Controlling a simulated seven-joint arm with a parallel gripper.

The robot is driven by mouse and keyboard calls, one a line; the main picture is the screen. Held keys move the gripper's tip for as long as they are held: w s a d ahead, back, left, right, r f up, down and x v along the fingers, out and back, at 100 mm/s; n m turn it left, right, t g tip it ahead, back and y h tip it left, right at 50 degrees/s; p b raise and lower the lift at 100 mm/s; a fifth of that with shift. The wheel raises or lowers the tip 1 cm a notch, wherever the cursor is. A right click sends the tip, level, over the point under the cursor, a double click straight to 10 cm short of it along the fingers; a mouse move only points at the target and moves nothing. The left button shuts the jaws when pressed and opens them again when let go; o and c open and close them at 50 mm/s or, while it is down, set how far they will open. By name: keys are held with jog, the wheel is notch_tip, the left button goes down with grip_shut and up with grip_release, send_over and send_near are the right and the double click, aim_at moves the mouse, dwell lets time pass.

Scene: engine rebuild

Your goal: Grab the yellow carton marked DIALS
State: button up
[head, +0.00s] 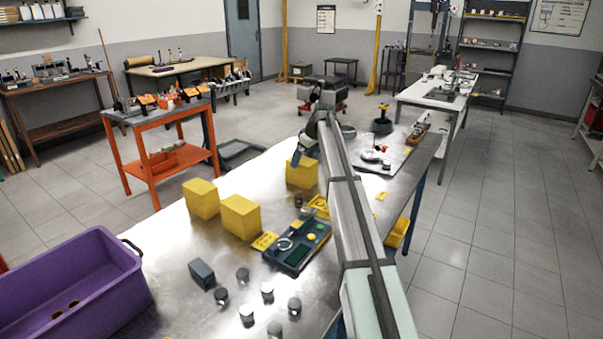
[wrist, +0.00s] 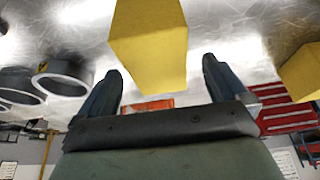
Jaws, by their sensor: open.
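Three plain yellow cartons stand on the metal table in the head view: a left one (head: 201,198), a middle one (head: 240,217) and a right one (head: 303,172). I cannot read a DIALS marking on any of them. My gripper (head: 298,155) is by the top of the right carton, partly hidden by my own arm. In the wrist view my gripper (wrist: 161,78) is open and empty. A yellow carton (wrist: 150,45) shows ahead, between the lines of the two fingers. Another yellow carton (wrist: 302,70) is cut off at the right edge.
A purple bin (head: 80,290) stands at the table's left front. A dark tray (head: 297,247) with small parts, a grey-blue block (head: 202,273) and several metal cylinders (head: 247,314) lie nearer. In the wrist view, ring-shaped parts (wrist: 62,82) are at left.

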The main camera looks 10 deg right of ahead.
jog(key=shift+x, duration=2.7)
jog(key=shift+d+f, duration=0.15)
jog(key=shift+f, duration=0.15)
jog(key=shift+r, duration=0.1)
jog(key=c, duration=1.3)
